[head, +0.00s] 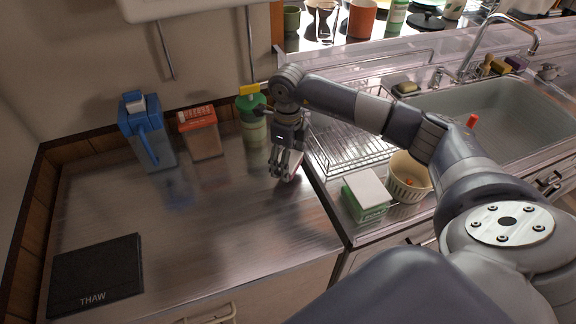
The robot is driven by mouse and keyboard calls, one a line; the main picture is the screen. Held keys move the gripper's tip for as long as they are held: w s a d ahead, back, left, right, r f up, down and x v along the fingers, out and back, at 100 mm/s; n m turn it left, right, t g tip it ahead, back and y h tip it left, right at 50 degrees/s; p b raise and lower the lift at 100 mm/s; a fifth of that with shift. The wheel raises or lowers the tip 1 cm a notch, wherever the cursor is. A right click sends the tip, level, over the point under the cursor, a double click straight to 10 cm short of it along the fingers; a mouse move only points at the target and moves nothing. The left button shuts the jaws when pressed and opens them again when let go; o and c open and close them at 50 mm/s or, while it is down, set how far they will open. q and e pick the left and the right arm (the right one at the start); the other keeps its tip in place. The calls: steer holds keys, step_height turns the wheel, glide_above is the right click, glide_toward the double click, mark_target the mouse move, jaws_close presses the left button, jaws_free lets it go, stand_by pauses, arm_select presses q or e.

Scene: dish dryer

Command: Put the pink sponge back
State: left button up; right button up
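My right gripper (281,174) points down at the right side of the steel counter (210,235), near its edge by the dish rack. A small pinkish thing (295,174), likely the pink sponge, shows at the right of the fingertips and is mostly hidden behind them. I cannot tell whether the fingers are closed on it or only beside it. My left gripper is not in view.
A blue-lidded jug (146,135), a red-topped box (201,135) and a green-topped bottle (252,125) stand along the back wall. A wire dish rack (345,150), green-white box (367,197), cream basket (409,178) and sink (500,115) lie right. The counter's middle is clear.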

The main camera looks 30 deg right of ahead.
step_height(320, 180, down, 2)
steer(key=shift+s+f+p, duration=0.1)
steer(key=shift+f+p, duration=0.1)
steer(key=shift+p, duration=0.2)
steer(key=shift+f, duration=0.3)
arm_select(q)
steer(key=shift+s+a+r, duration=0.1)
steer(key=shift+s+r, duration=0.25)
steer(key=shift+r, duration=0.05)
arm_select(e)
steer(key=shift+f, duration=0.15)
steer(key=shift+f, duration=0.1)
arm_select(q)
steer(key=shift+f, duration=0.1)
arm_select(e)
steer(key=o, duration=1)
